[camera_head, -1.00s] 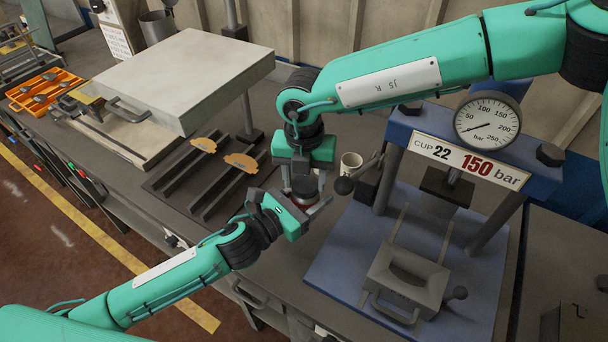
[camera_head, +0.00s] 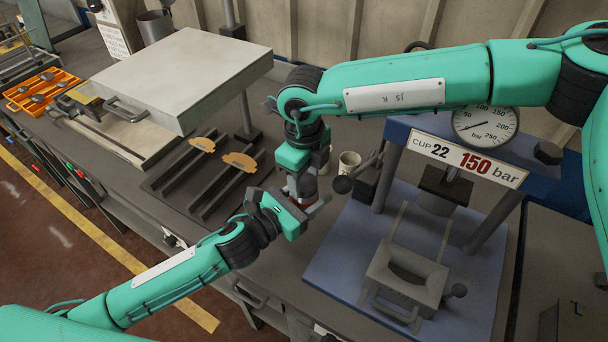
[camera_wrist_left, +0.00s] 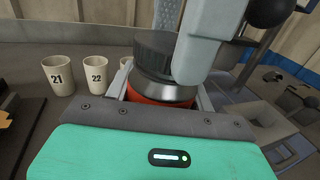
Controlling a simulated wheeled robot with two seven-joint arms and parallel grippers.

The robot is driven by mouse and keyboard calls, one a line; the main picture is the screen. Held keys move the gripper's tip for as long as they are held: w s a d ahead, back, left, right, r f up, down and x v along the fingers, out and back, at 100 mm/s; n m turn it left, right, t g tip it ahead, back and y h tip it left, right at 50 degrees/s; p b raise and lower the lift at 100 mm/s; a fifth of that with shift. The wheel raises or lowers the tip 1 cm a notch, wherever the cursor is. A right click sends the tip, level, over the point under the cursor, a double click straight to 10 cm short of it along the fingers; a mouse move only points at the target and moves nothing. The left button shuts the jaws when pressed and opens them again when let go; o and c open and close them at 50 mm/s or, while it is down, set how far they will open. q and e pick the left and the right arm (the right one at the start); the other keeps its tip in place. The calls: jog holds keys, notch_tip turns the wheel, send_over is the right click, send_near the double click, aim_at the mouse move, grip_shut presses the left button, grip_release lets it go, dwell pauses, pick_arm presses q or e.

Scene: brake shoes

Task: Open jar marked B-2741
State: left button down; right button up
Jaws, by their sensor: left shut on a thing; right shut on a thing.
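The jar has a red body (camera_wrist_left: 160,97) and a dark ridged lid (camera_wrist_left: 153,52) with a grey band under it. No marking B-2741 is visible on it from here. My left gripper (camera_head: 308,205) is shut around the red body from the front left. Its fingers show on both sides of the jar in the left wrist view. My right gripper (camera_head: 301,186) comes down from above and is shut on the lid; one of its grey fingers covers the lid's right side in the left wrist view. I cannot tell whether the lid has come loose from the body.
Cups 21 (camera_wrist_left: 59,76) and 22 (camera_wrist_left: 97,75) stand left of the jar, with another partly hidden. A blue press (camera_head: 340,255) with a gauge (camera_head: 485,122) stands right. Dark rails holding brake shoes (camera_head: 240,161) lie left, near a large pale plate (camera_head: 190,75).

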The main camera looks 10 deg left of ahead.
jog(key=shift+s+a+n, duration=0.1)
jog(key=shift+a+n, duration=0.1)
jog(key=shift+n, duration=0.4)
jog(key=o, duration=1.1)
jog(key=shift+d, duration=0.1)
